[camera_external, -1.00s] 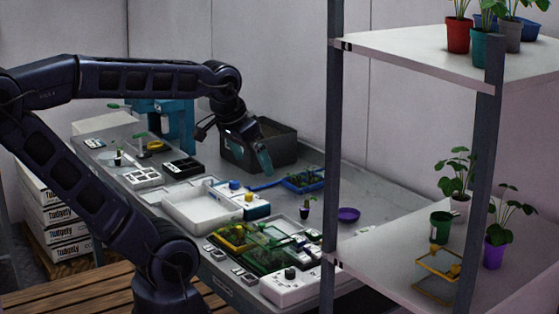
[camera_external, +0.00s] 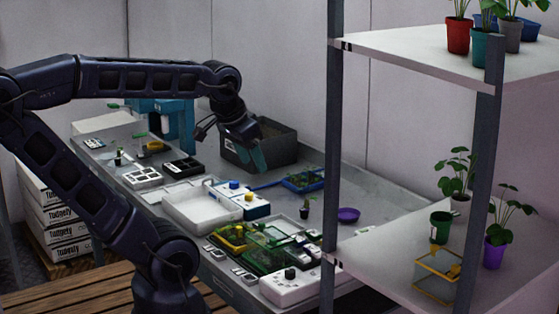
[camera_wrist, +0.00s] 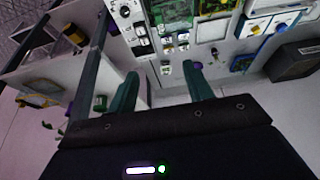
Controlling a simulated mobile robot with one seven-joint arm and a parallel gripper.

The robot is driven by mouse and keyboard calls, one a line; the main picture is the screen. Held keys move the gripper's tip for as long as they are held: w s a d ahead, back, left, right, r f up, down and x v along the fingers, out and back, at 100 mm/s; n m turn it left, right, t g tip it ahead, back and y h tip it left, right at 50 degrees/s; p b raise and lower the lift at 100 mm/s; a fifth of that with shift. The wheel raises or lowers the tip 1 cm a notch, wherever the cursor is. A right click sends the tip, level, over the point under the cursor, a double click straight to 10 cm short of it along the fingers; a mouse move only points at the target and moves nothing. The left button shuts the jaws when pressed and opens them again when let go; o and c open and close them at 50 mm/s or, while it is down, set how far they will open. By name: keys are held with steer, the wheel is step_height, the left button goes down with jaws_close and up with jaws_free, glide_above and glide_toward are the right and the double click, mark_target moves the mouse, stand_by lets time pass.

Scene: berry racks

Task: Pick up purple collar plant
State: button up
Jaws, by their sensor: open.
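A small seedling in a dark, purplish pot or collar (camera_external: 305,209) stands on the bench, left of a purple dish (camera_external: 348,215). I take it for the purple collar plant, though its collar is too small to make out clearly. My gripper (camera_external: 258,157) is open and empty, in front of the dark grey bin, above the bench and up and left of the seedling. In the wrist view, my gripper's teal fingers (camera_wrist: 161,70) are spread wide. A small purple spot (camera_wrist: 197,65) shows by the right fingertip; I cannot tell whether it is the collar.
A dark grey bin (camera_external: 285,150), a blue tray of seedlings (camera_external: 304,181), a white tray (camera_external: 186,213) and a green-lidded tray (camera_external: 268,248) crowd the bench. A shelf rack (camera_external: 332,150) stands at right with potted plants, including a purple pot (camera_external: 494,253). Bare bench lies behind the purple dish.

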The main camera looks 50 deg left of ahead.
steer(key=w+a+n+g, duration=0.1)
steer(key=w+a+n, duration=0.15)
steer(key=w, duration=0.25)
steer(key=w+a+n, duration=0.1)
steer(key=w+n, duration=0.2)
steer(key=w, duration=0.3)
steer(key=n+g+h, duration=0.1)
steer(key=n+g, duration=0.2)
steer(key=n, duration=1.2)
glide_above(304, 208)
steer(key=f, duration=1.6)
steer(key=a+f, duration=0.1)
steer(key=f, duration=0.7)
steer(key=shift+w, duration=0.15)
steer(key=shift+d+f, duration=0.2)
steer(key=shift+f, duration=0.8)
steer(key=shift+d+f, duration=0.2)
steer(key=shift+f, duration=0.85)
steer(key=shift+d+f, duration=0.2)
steer(key=shift+f, duration=0.8)
steer(key=c, duration=1)
